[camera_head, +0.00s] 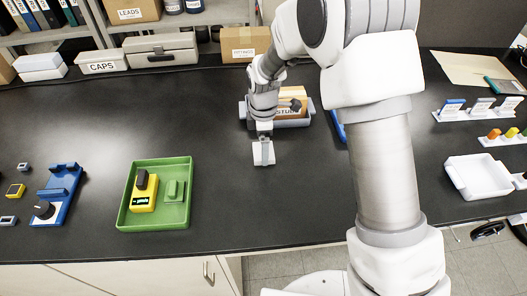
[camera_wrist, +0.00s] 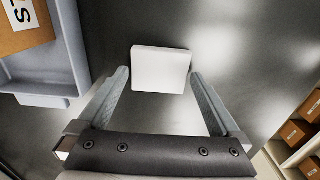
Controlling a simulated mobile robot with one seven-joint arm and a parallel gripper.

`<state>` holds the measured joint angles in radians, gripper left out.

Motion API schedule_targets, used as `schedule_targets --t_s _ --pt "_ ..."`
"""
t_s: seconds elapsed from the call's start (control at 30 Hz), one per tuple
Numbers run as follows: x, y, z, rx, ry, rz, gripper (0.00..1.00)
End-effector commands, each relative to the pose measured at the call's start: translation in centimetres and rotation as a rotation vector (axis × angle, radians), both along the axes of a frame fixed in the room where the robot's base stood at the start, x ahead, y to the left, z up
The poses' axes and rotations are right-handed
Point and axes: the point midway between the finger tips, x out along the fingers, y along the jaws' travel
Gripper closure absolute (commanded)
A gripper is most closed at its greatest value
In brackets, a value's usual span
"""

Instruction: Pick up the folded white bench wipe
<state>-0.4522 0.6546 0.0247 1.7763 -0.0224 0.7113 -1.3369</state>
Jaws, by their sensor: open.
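The folded white bench wipe (camera_wrist: 160,70) lies flat on the black bench as a small white block. In the head view the wipe (camera_head: 259,158) shows partly behind my gripper (camera_head: 265,152), which is above it. In the wrist view my gripper (camera_wrist: 160,92) is open, with one finger on each side of the wipe's near part. The wipe's far part reaches past the fingertips. I cannot tell whether the fingers touch the bench.
A grey-blue tray (camera_wrist: 70,45) holding a cardboard box (camera_wrist: 22,25) stands close to the left finger. A green tray (camera_head: 125,215) with a yellow meter (camera_head: 144,196) lies to the left. A white tray (camera_head: 455,177) is far right. The bench between the green tray and wipe is clear.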

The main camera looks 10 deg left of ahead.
Motion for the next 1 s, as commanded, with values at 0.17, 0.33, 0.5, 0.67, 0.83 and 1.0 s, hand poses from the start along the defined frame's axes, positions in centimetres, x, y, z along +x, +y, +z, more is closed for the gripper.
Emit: schedule_targets --t_s 0.17,0.33,0.5,0.67,0.83,1.0 --pt "0.02 -0.06 -1.17 0.000 0.000 -0.002 0.00" --pt "0.03 -0.05 -1.18 0.000 -0.001 -0.002 0.00" --pt "0.03 -0.05 -1.16 0.000 -0.001 -0.001 0.29" --pt "0.03 -0.05 -1.14 0.000 -0.001 -0.001 0.58" --pt "0.04 -0.04 -1.14 0.000 -0.001 -0.001 0.59" --pt "0.06 -0.03 -0.76 0.000 -0.001 -0.001 0.59"
